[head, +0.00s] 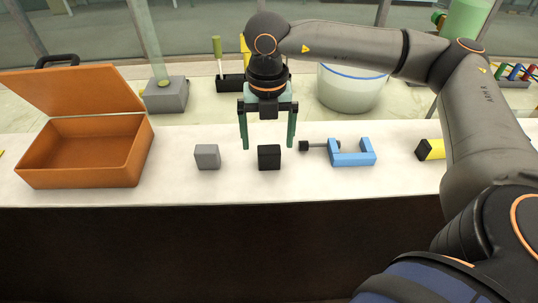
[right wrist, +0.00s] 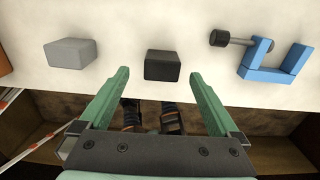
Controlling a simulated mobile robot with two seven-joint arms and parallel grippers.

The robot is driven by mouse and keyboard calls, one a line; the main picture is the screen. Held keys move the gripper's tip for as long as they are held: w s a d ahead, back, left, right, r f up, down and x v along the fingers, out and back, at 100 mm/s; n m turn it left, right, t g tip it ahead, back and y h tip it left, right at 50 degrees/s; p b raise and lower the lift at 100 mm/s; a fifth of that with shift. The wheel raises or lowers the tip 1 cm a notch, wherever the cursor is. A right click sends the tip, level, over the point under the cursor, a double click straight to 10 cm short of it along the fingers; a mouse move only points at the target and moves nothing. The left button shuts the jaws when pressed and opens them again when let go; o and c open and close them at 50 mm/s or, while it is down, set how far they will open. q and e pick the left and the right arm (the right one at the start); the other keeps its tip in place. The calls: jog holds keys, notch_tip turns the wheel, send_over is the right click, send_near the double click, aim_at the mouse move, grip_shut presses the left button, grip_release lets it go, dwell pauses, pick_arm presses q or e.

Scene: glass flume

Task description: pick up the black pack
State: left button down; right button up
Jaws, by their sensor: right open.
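The black pack (head: 269,157) is a small dark block on the white counter, between a grey block and a blue clamp. In the right wrist view the black pack (right wrist: 162,65) lies just beyond the fingertips, near the middle of the gap. My right gripper (head: 268,147) has green fingers, spread wide and pointing down above the counter around the pack's position in the head view. It also shows in the right wrist view (right wrist: 160,72), open, with nothing between the fingers. My left gripper is not in view.
A grey block (head: 207,157) stands left of the pack. A blue clamp (head: 352,153) lies to the right. An open orange case (head: 82,180) is at the left, and a yellow and black object (head: 432,149) at the right. A white tub (head: 350,92) stands behind.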

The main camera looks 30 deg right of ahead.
aim_at(269, 149)
notch_tip(269, 149, down, 5)
jog(key=shift+d+p, duration=0.1)
jog(key=shift+p, duration=0.3)
jog(key=shift+r, duration=0.1)
jog(key=c, duration=1.5)
jog(key=shift+c, duration=0.2)
jog(key=shift+r, duration=0.1)
